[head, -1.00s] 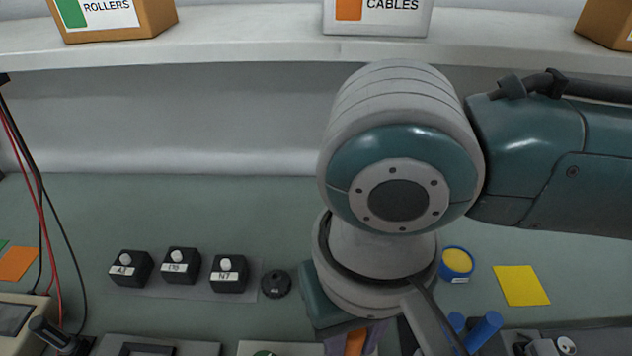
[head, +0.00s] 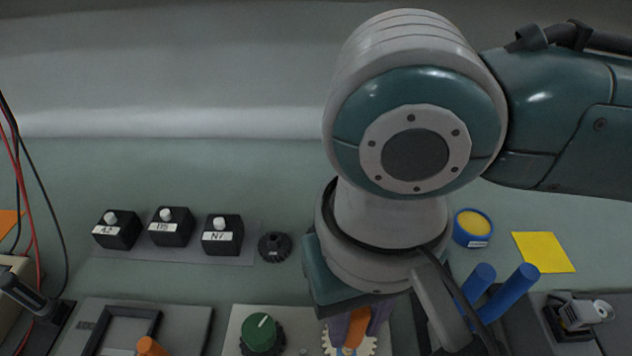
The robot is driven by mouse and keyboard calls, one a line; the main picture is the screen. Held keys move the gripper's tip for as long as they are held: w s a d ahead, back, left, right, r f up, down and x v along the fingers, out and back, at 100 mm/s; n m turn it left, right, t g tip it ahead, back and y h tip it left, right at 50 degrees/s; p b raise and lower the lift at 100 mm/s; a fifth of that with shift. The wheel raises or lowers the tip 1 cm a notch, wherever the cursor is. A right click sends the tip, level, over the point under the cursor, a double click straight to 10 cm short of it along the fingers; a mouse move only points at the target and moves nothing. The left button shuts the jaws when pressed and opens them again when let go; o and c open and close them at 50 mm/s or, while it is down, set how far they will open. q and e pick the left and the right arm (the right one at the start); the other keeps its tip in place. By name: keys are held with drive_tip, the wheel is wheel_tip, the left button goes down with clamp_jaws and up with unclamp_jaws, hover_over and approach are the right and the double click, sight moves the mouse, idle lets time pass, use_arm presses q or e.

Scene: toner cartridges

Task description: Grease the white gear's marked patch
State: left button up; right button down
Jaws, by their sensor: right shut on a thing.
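A cream-white toothed gear (head: 371,346) shows at the bottom edge, partly hidden under my right gripper. Its marked patch cannot be made out. My right gripper (head: 357,324) points down over the gear, shut on an orange tool (head: 355,332). The tool's lower end is at the gear, but I cannot tell whether it touches. A blue round pot (head: 473,228) with yellow content, perhaps the grease, stands right of my right arm. My left gripper is not in view.
Black blocks with white knobs (head: 222,236) stand on a grey strip at left, with a small black gear (head: 274,246) beside them. A green knob (head: 262,334) is left of the white gear. Blue cylinders (head: 511,293) stand close right of my wrist. A yellow sheet (head: 543,252) lies at right.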

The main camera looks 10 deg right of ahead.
drive_tip(key=shift+f, duration=0.4)
idle(0.8)
drive_tip(key=shift+s+a+r+p, duration=0.1)
drive_tip(key=shift+s+p, duration=0.05)
drive_tip(key=shift+p, duration=0.35)
drive_tip(key=shift+w+d+p, duration=0.2)
drive_tip(key=shift+w+p, duration=0.1)
drive_tip(key=shift+s+a+p, duration=0.15)
drive_tip(key=shift+s+p, duration=0.2)
drive_tip(key=shift+p, duration=0.3)
drive_tip(key=shift+w, duration=0.15)
